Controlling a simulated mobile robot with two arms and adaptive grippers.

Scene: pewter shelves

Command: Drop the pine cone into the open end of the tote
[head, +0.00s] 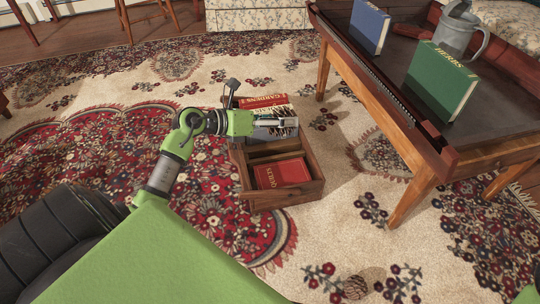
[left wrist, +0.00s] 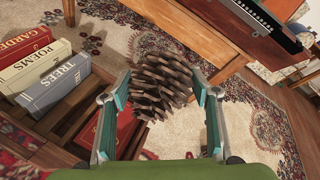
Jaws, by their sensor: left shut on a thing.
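The pine cone (left wrist: 163,87) is brown and scaly and sits between the two fingertips of my left gripper (left wrist: 160,88) in the left wrist view. The gripper is shut on it. In the head view my left gripper (head: 283,122) is above the tote, by its upright books, and I cannot make out the held cone there. The tote (head: 285,201) is a wooden crate on the rug. Upright books (head: 264,103) fill its far part. Its near part is open on top, with a red book (head: 283,173) lying inside. My right gripper is not in view.
A wooden table (head: 400,120) with a green book (head: 440,82), a blue book (head: 369,26) and a metal can (head: 461,36) stands right of the tote. A brown object like another pine cone (head: 355,287) lies on the rug. Rug around the tote is mostly clear.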

